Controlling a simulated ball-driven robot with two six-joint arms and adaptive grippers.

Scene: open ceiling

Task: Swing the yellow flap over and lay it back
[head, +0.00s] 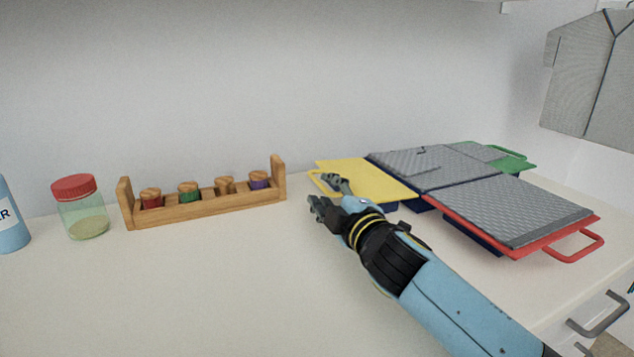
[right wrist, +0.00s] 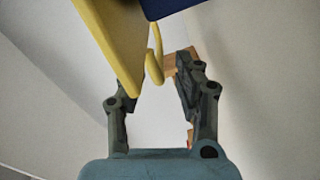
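The yellow flap (head: 368,179) is a smooth flat panel on the left side of a dark blue unit with grey ribbed panels. It extends out to the left, roughly level, with its yellow loop handle at the left end. My right gripper (head: 327,194) is at that handle end, fingers apart. In the right wrist view, the flap (right wrist: 112,45) and its loop handle (right wrist: 155,66) show between the open fingers of the right gripper (right wrist: 157,88). I see no clear grip; contact cannot be told. My left gripper is not in view.
A red-edged panel with a red handle (head: 594,244) and a green one (head: 515,162) belong to the same unit. The front counter is clear.

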